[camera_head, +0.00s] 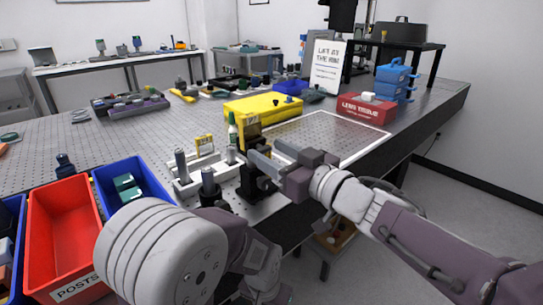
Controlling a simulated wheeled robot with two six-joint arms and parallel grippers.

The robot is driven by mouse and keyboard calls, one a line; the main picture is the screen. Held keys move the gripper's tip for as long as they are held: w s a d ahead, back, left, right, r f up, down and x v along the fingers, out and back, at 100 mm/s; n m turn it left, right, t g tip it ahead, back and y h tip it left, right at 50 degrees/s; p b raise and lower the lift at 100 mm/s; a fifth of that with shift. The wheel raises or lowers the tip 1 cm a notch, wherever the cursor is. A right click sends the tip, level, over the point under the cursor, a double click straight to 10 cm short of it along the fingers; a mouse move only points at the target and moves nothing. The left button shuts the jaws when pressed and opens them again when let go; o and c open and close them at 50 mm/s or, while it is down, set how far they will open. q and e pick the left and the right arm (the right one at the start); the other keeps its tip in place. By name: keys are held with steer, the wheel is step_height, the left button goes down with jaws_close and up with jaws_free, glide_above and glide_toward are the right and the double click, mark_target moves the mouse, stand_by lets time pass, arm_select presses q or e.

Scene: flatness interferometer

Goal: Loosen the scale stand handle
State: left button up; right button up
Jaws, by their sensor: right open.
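A black stand (252,184) stands at the table's near edge, with a yellow-brown upright piece (250,131) above it. It looks like the scale stand, but I cannot make out its handle clearly; my right gripper covers part of it. My right gripper (267,154) comes in from the right. Its two grey fingers are apart, pointing left at the stand's upper part, with nothing seen held. I cannot tell whether they touch it. My left arm fills the lower middle; its gripper is not visible.
A white tray with posts (192,186) sits just left of the stand. Red (65,222) and blue bins (108,196) are at the left. A yellow case (262,106) and red box (364,108) are behind. Bare perforated tabletop (60,150) lies at the left.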

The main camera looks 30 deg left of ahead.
steer(key=shift+a, duration=0.1)
jaws_close()
